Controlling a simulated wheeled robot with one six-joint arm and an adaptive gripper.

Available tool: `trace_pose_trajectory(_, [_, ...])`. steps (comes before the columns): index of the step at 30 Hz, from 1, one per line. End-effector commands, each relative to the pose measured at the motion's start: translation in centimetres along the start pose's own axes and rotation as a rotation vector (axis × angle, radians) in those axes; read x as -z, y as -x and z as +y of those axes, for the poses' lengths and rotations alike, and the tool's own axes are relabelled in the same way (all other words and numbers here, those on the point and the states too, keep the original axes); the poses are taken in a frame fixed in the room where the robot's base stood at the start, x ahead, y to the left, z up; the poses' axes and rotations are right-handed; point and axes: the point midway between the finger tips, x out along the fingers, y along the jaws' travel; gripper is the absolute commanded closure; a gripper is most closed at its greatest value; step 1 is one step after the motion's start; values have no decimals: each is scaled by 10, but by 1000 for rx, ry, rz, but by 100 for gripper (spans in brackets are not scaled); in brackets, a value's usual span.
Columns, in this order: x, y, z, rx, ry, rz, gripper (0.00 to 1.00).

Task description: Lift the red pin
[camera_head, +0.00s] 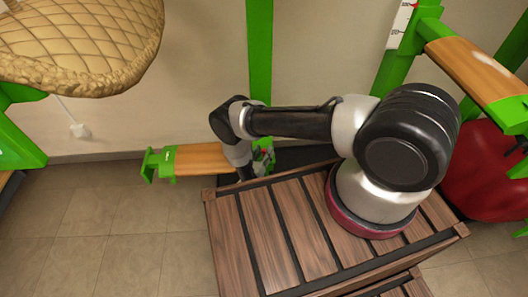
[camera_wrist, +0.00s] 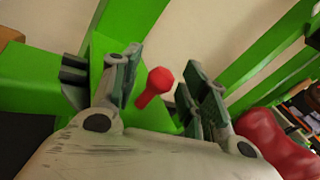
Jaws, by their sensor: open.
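The red pin (camera_wrist: 154,86) shows in the wrist view, with a round head and a narrower stem, in front of a bright green metal frame. My gripper (camera_wrist: 163,66) is open. One finger is on each side of the pin in the picture, with a visible gap to each. I cannot tell how far the pin is in depth from the fingertips.
A wooden board with a green end (camera_head: 203,158) extends left of my wrist. A slatted wooden platform (camera_head: 283,232) lies below my arm. A quilted tan saddle (camera_head: 75,42) is at upper left. A red rounded object (camera_wrist: 266,140) is at right. Floor at lower left is clear.

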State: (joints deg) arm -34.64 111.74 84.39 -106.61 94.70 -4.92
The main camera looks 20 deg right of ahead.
Motion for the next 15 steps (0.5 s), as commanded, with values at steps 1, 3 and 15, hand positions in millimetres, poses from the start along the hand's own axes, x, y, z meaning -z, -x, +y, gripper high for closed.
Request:
trace_pose_trajectory(1, [0, -4, -1, 2, 0, 1, 56])
trace_pose_trajectory(3, [0, -6, -1, 1, 0, 0, 56])
trace_pose_trajectory(15, [0, -6, 0, 0, 0, 0, 86])
